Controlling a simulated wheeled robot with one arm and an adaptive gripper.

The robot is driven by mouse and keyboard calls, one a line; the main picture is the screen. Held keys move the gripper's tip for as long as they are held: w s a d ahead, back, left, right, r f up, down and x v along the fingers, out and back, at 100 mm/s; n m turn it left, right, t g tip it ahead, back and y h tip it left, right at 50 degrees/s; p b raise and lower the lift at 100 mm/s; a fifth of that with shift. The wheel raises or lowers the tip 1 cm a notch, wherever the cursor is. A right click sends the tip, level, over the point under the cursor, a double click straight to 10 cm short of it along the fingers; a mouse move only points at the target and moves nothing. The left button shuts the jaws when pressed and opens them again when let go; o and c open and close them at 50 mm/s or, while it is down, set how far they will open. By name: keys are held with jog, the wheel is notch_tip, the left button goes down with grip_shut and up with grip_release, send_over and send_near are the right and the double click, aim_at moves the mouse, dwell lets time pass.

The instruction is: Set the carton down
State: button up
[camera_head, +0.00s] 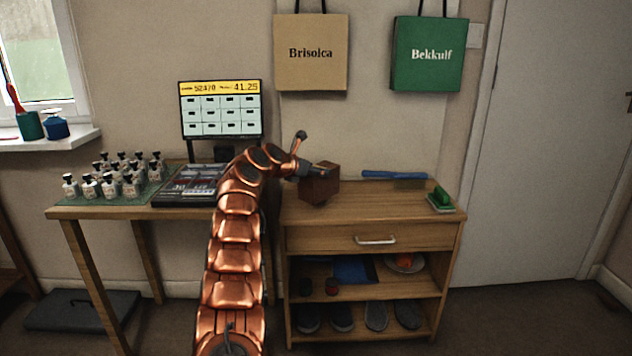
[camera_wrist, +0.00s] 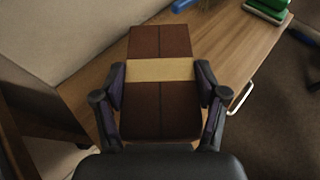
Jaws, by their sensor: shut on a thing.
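The carton (camera_wrist: 160,110) is a dark reddish-brown box with a tan band across it. In the wrist view it sits between both fingers of my gripper (camera_wrist: 160,98), which is shut on it. In the head view the carton (camera_head: 320,186) is at or just above the left part of the wooden cabinet top (camera_head: 385,203). I cannot tell whether its underside touches the wood. In the head view my gripper (camera_head: 312,170) reaches it from the left, and one finger is partly hidden.
A blue-handled brush (camera_head: 393,175) lies at the back of the cabinet top, and a green brush (camera_head: 440,199) at its right end. The middle of the top is clear. On the left table stand several small bottles (camera_head: 115,177), a console (camera_head: 187,186) and a monitor (camera_head: 221,109).

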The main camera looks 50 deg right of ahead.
jog(key=shift+w+d+f, duration=0.1)
jog(key=shift+d, duration=0.05)
jog(key=shift+f+b, duration=0.7)
jog(key=shift+f, duration=1)
jog(key=shift+f+b, duration=0.25)
jog(key=shift+b, duration=0.05)
jog(key=o, duration=1.2)
jog(key=shift+r, duration=0.1)
jog(key=shift+c, duration=0.2)
jog(key=shift+r+p, duration=0.25)
jog(key=shift+p, duration=0.15)
jog(key=v, duration=1.2)
